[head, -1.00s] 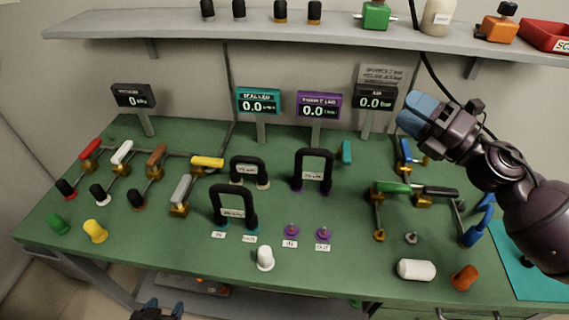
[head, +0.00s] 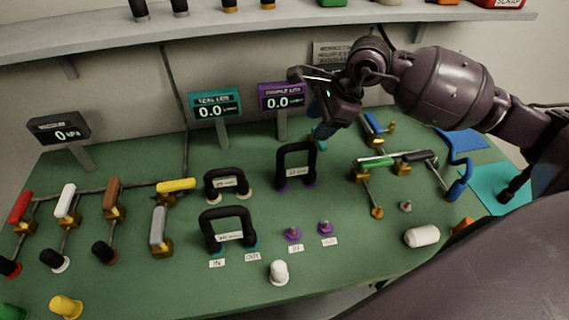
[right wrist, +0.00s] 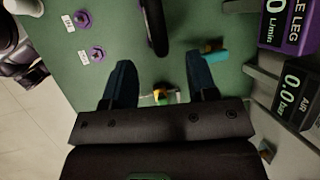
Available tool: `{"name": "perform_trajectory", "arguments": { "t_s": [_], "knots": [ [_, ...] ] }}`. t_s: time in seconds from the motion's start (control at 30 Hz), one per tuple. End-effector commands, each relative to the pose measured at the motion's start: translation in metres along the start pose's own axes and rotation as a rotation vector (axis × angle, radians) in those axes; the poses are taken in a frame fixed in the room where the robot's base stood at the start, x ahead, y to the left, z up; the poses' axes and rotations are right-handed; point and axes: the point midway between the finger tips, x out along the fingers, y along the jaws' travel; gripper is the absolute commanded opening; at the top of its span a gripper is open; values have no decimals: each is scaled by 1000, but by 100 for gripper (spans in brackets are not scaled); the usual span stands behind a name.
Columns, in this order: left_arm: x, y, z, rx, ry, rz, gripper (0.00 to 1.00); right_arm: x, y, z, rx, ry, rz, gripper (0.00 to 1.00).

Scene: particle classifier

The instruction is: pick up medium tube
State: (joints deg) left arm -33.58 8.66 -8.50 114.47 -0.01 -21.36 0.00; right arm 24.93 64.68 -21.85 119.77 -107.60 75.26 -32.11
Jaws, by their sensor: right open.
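Three black U-shaped tubes stand on the green table. One tube with purple ends (head: 297,147) is at centre right, one with teal ends (head: 226,212) is nearer the front, and one with pale ends (head: 226,172) is behind that. Their labels are too blurred to read, so I cannot tell which is medium. My right gripper (head: 322,127) is open, blue fingers down, just right of and behind the purple-ended tube. In the right wrist view, a black tube (right wrist: 154,25) is seen edge-on beyond the open fingers (right wrist: 160,78), apart from them. My left gripper is out of view.
Teal (head: 215,107) and purple (head: 282,97) displays stand behind the tubes. A teal-handled fitting (right wrist: 213,56) lies close to my right fingers. Purple IN/OUT ports (head: 292,233) and a white cap (head: 279,272) are at the front. Valves flank the tubes on both sides.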

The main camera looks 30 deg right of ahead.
Motion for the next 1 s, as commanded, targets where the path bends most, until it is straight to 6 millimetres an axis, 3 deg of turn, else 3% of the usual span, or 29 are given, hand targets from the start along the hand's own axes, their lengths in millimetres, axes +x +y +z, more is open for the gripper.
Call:
{"name": "perform_trajectory", "arguments": {
  "t_s": [0.17,0.43,0.73,1.0],
  "knots": [
    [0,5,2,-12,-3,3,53,9,2,-2,-25,13,14,53],
    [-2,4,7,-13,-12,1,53,47,3,-2,-24,9,15,53],
    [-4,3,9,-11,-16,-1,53,66,3,0,-23,9,14,53],
    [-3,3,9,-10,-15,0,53,101,2,2,-23,9,14,53]
  ]
}}
